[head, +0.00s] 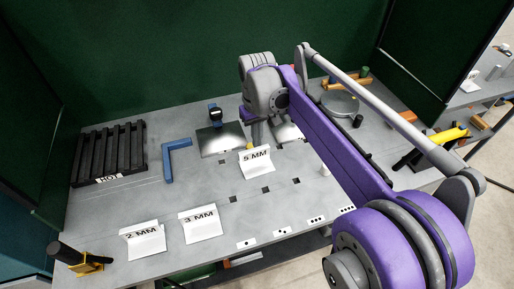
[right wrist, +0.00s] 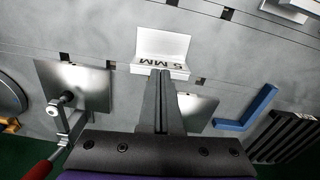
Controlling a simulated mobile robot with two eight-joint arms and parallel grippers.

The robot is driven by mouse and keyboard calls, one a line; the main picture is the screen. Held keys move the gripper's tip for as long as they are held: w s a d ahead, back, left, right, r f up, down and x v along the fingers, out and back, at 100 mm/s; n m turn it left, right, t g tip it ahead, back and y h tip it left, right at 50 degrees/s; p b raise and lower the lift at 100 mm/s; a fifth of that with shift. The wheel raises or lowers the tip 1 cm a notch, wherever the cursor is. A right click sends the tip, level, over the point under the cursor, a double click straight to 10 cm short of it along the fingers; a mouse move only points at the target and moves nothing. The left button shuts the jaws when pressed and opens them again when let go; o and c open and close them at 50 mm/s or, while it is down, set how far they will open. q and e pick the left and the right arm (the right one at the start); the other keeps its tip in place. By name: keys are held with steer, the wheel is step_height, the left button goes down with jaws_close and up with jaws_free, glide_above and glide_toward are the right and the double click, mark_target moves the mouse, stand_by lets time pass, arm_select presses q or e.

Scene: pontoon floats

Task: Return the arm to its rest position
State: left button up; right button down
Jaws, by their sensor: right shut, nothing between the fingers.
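My right arm, purple and grey, reaches in from the right in the head view. Its gripper (head: 257,138) points down over the middle of the grey table, just behind the white "5 MM" sign (head: 256,162). In the right wrist view the two dark fingers (right wrist: 159,75) are together with nothing between them, their tips close to the sign (right wrist: 162,52) in the picture. Whether they touch it I cannot tell. My left gripper is in neither view.
Metal plates (head: 220,140) (right wrist: 75,86) lie near the gripper. A blue square (head: 168,163), a black rack (head: 108,154), "2 MM" (head: 143,240) and "3 MM" (head: 201,224) signs are to the left. A round disc (head: 340,103) lies right. Green walls enclose the back.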

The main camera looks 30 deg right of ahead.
steer(key=s+a+f+t+p, duration=0.1)
steer(key=s+a, duration=0.2)
steer(key=s, duration=0.2)
steer(key=s+a+f+n+t+p, duration=0.1)
steer(key=s+a+f+t+p, duration=0.1)
steer(key=s, duration=0.4)
steer(key=s+a+f+t+p, duration=0.1)
steer(key=s+a+t+p, duration=0.1)
steer(key=s+a, duration=0.3)
steer(key=shift+s+f, duration=0.15)
steer(key=shift+f, duration=0.15)
steer(key=shift+s+a+f, duration=0.15)
steer(key=shift+s+f, duration=0.15)
